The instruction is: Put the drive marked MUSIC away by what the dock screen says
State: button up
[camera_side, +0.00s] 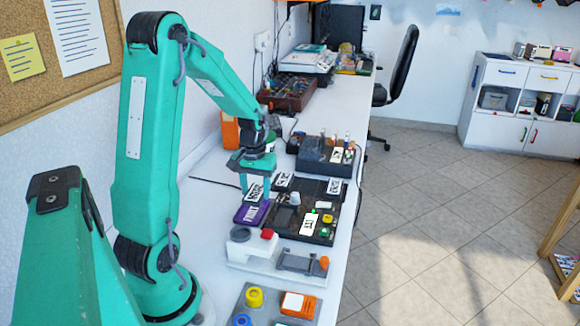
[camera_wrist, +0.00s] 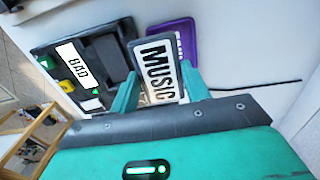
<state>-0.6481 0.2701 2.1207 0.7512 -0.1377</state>
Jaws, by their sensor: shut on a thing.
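My gripper (camera_side: 255,186) is shut on the MUSIC drive, a small item with a black-on-white label. In the wrist view the MUSIC drive (camera_wrist: 158,72) stands between the two fingers, its label facing the camera. The dock (camera_wrist: 107,60) is a dark block to its left in that view, with a white screen (camera_wrist: 78,64) reading BAD and a green light. In the side view the screen (camera_side: 309,224) is on the dark board, right of my gripper. A purple tray (camera_side: 247,214) with a white label, hard to read, lies below the held drive.
White signs (camera_side: 284,179) and (camera_side: 334,186) stand at the board's far side. A dark box of small items (camera_side: 322,158) is behind it.

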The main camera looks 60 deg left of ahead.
aim_at(250, 188)
jog(key=shift+s+a+f, duration=0.15)
jog(key=shift+a+f, duration=0.3)
jog(key=shift+a, duration=0.25)
jog(key=shift+s+a+f, duration=0.1)
jog(key=shift+a+f, duration=0.3)
jog(key=shift+a, duration=0.3)
jog(key=shift+f, duration=2)
jog(key=shift+f, duration=0.7)
jog(key=o, duration=1.1)
jog(key=shift+d, duration=0.1)
jog(key=shift+r, duration=0.15)
jog(key=shift+o, duration=0.3)
notch_tip(250, 188, up, 13)
jog(key=shift+r, duration=0.1)
